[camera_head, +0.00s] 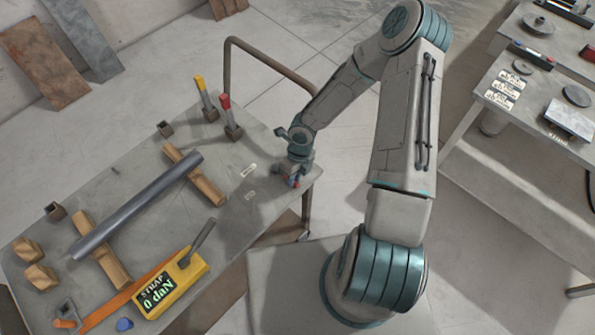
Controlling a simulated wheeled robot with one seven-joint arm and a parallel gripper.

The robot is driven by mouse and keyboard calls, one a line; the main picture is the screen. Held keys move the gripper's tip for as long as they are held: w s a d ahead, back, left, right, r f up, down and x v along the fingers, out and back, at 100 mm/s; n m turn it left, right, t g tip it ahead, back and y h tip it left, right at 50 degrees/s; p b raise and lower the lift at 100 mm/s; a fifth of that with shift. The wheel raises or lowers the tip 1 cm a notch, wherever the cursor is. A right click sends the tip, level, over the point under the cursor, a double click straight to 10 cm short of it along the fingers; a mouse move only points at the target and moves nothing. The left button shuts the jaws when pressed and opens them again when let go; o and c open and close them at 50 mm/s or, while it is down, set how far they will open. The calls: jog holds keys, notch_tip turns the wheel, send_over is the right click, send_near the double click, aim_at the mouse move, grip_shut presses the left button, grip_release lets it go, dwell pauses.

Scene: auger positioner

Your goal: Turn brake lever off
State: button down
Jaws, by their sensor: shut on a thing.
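My gripper (293,182) is at the right corner of the metal table, pointing down. It is shut on a small red-and-blue part, mostly hidden by the fingers; I cannot tell whether this is the brake lever. Two upright levers stand at the table's back edge: one with a yellow grip (199,84) and one with a red grip (224,102). Both are apart from my gripper, to its left. A yellow box (172,284) with a display reading "STRAP 0 daN" sits at the front edge, with a dark lever (200,240) tilted up from it.
A grey tube (137,207) lies across two wooden blocks (194,174) on the table (240,214). An orange strap (105,311) runs left from the yellow box. A bent pipe rail (270,58) rises behind the table. Another table (478,109) with plates stands at right.

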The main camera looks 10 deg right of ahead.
jog(key=shift+w, duration=0.1)
dwell(0.3)
jog(key=c, duration=1.4)
grip_release()
jog(key=shift+o, duration=0.2)
notch_tip(320, 180, up, 14)
jog(key=w+d, duration=0.1)
jog(key=d, duration=0.1)
jog(key=shift+w+f+p, duration=0.2)
jog(key=shift+w+p, duration=0.15)
jog(key=shift+p, duration=0.05)
jog(key=shift+d, duration=0.1)
